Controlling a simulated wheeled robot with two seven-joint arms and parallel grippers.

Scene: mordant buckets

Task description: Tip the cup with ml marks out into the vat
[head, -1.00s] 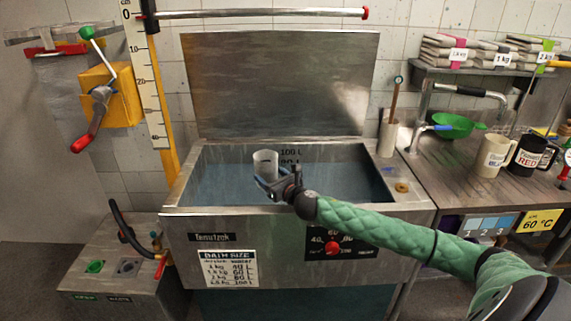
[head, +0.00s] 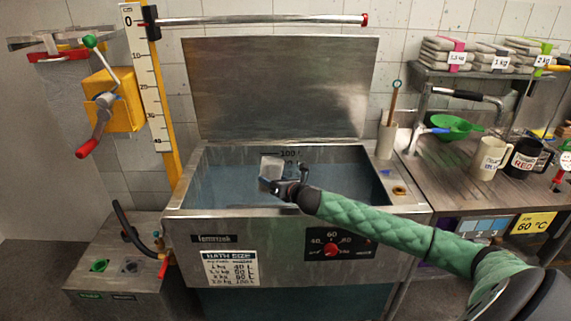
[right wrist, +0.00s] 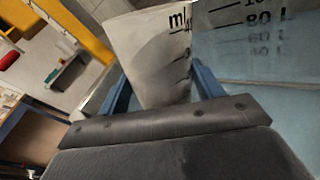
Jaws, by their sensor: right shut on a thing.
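The cup with ml marks (head: 271,167) is a small pale translucent cup. My right gripper (head: 279,185) is shut on it and holds it above the vat. The cup is close to upright, with a slight lean, in the head view. In the right wrist view the cup (right wrist: 152,50) stands between the blue fingers of my right gripper (right wrist: 165,95), with "ml" on its side. What is inside it cannot be seen. The vat (head: 190,187) is a steel tank with its lid up, holding bluish liquid, with litre marks on its back wall. My left gripper is not in view.
A holder with a stick (head: 388,138) stands on the vat's right rim. A yellow post with a scale (head: 150,90) rises at the vat's left.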

